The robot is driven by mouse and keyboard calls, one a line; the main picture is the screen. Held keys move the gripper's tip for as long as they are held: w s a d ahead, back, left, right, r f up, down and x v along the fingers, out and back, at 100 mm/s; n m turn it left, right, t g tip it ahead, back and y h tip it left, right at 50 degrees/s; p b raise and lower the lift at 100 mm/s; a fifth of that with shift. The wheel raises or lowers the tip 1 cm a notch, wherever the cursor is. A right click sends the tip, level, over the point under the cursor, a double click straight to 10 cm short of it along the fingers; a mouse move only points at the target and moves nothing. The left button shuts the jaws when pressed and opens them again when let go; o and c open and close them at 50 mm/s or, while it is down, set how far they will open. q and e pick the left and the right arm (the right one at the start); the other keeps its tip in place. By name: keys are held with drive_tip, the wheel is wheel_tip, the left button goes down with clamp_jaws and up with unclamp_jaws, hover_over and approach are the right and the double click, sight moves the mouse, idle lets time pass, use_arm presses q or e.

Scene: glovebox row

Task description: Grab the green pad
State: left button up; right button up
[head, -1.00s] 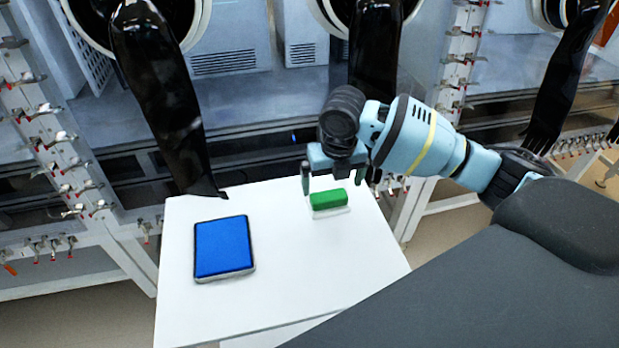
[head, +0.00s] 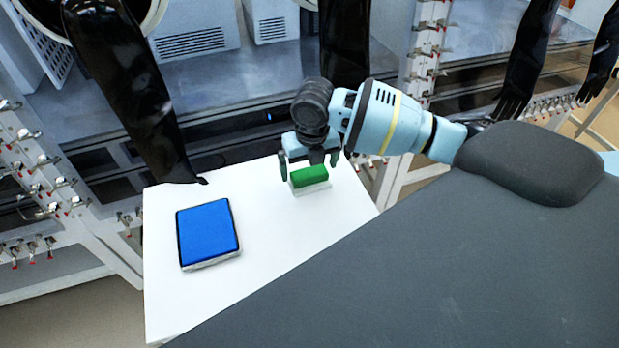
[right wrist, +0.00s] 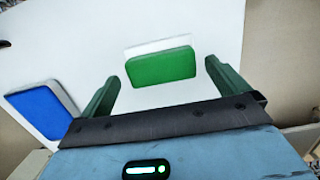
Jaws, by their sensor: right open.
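The green pad (head: 309,176) is a small block with a white base layer, lying on the white table near its back right. It also shows in the right wrist view (right wrist: 161,66), ahead of my fingers. My right gripper (head: 309,166) is over the pad from behind, fingers spread toward its two ends. In the right wrist view my right gripper (right wrist: 161,85) is open with nothing between its fingertips; the pad lies just beyond, in line with the gap. Contact with the pad cannot be seen. My left gripper is not in view.
A blue-topped pad (head: 207,233) lies on the white table (head: 270,235) left of the green one. Black gloves (head: 130,85) hang from the glovebox ports behind, one reaching the table's back left edge. Racks with clamps (head: 35,170) stand left. The table's front middle is clear.

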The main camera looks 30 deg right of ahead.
sight(309, 172)
wheel_tip(309, 172, down, 3)
drive_tip(key=shift+w+d+f, duration=0.1)
drive_tip(key=shift+w, duration=0.05)
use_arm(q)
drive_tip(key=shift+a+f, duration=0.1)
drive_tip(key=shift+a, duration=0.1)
use_arm(e)
drive_tip(key=c, duration=0.7)
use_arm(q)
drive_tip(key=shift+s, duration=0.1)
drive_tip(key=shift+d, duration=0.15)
use_arm(e)
drive_tip(key=shift+r, duration=0.2)
drive_tip(key=shift+r, duration=0.2)
wheel_tip(309, 172, up, 3)
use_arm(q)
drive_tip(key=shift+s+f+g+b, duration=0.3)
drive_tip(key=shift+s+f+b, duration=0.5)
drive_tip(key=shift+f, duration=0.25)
use_arm(e)
drive_tip(key=a, duration=0.5)
drive_tip(key=a+r, duration=0.1)
drive_tip(key=a, duration=1)
drive_tip(key=shift+r, duration=0.15)
